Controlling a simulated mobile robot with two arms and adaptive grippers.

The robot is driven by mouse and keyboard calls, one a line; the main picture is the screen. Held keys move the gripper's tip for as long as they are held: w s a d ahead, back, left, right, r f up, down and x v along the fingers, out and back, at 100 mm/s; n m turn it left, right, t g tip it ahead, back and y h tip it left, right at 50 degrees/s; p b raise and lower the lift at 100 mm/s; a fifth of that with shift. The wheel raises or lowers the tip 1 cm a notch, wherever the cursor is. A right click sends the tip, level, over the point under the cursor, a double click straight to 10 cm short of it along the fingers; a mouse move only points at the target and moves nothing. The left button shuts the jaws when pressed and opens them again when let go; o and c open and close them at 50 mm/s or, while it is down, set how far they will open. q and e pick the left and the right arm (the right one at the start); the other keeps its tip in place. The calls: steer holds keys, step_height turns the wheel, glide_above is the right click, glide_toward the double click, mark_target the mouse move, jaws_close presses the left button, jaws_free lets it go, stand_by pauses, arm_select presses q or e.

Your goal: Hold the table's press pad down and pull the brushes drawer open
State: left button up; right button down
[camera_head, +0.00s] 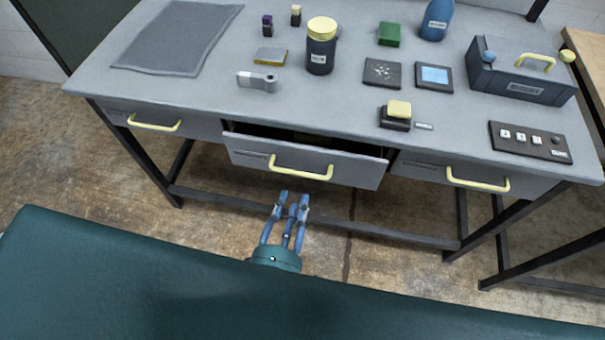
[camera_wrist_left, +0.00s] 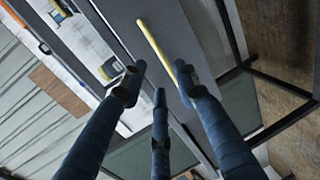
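The grey table (camera_head: 215,95) has drawers along its front. The middle drawer (camera_head: 345,168) stands partly open, with a dark gap above its front. Its label is too small to read, so I cannot tell whether it is the brushes drawer. My left gripper (camera_head: 293,197) is open and empty, just in front of and below its yellow handle (camera_head: 300,173). In the left wrist view, a yellow handle (camera_wrist_left: 153,45) lies beyond the spread fingers. A yellow-topped pad on a black base (camera_head: 397,108), likely the press pad, sits untouched near the table's front edge. My right gripper is out of view.
The left drawer (camera_head: 190,127) and right drawer (camera_head: 475,172) are shut. On the table stand a dark jar (camera_head: 320,55), a blue bottle (camera_head: 437,20), a toolbox (camera_head: 522,82), a switch panel (camera_head: 530,142) and a grey mat (camera_head: 180,38). Table legs and crossbars stand below.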

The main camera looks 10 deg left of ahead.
mark_target(302, 175)
arm_select(q)
steer(key=p+x, duration=0.1)
steer(key=x, duration=0.9)
steer(key=shift+w+p, duration=0.35)
jaws_close()
steer(key=shift+s, duration=0.1)
